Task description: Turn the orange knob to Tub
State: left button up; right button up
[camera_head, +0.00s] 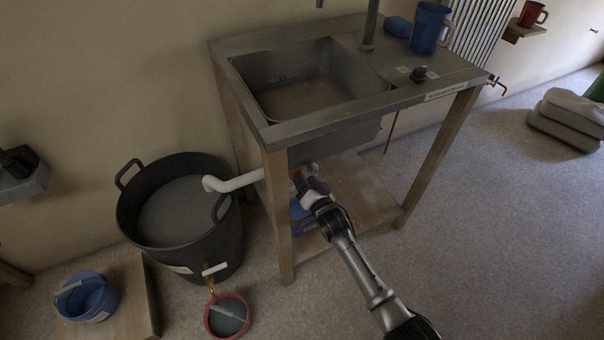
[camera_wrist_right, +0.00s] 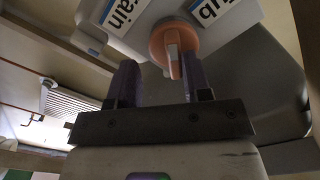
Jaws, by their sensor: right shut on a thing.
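The orange knob (camera_wrist_right: 175,42) shows in the right wrist view on a pale valve box under the sink. Its raised grip points down in the picture, toward my gripper. A label ending in "rain" (camera_wrist_right: 122,14) is to its left and one ending in "ub" (camera_wrist_right: 208,10) to its right; both are cut off by the top edge. My right gripper (camera_wrist_right: 160,82) is shut on the knob, one finger on each side. In the head view the right gripper (camera_head: 304,186) reaches under the sink and largely hides the knob. My left gripper is not in view.
The sink bench (camera_head: 275,132) stands above my right gripper, with a wooden front leg (camera_head: 280,220) close left and a lower shelf (camera_head: 362,190) below. A white pipe (camera_head: 235,183) leads to a black tub (camera_head: 232,245).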

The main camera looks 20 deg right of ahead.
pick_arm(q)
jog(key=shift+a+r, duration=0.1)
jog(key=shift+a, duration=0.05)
pick_arm(e)
jog(key=shift+w+a+r+m, duration=0.1)
jog(key=shift+a+r+m, duration=0.35)
jog(key=shift+r, duration=0.1)
jog(key=shift+o, duration=0.7)
jog(key=shift+m+p, duration=0.35)
jog(key=shift+o, duration=0.4)
jog(key=shift+s+m+p, duration=0.2)
jog(key=shift+m+p, duration=0.1)
jog(key=shift+m, duration=0.6)
jog(key=shift+s+f+m, duration=0.15)
jog(key=shift+f+m, duration=0.15)
jog(key=shift+m, duration=0.4)
jog(key=shift+c, duration=1.1)
jog(key=shift+s+a+f+m, duration=0.15)
jog(key=shift+a+f+m, duration=0.1)
jog(key=shift+m, duration=0.55)
jog(key=shift+c, duration=1.3)
jog(key=shift+o, duration=0.3)
jog(key=shift+a+f+m, duration=0.15)
jog(key=shift+m, duration=0.45)
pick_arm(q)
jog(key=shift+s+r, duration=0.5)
pick_arm(e)
jog(key=shift+o, duration=0.8)
jog(key=shift+f+m, duration=0.15)
jog(key=shift+m, duration=0.25)
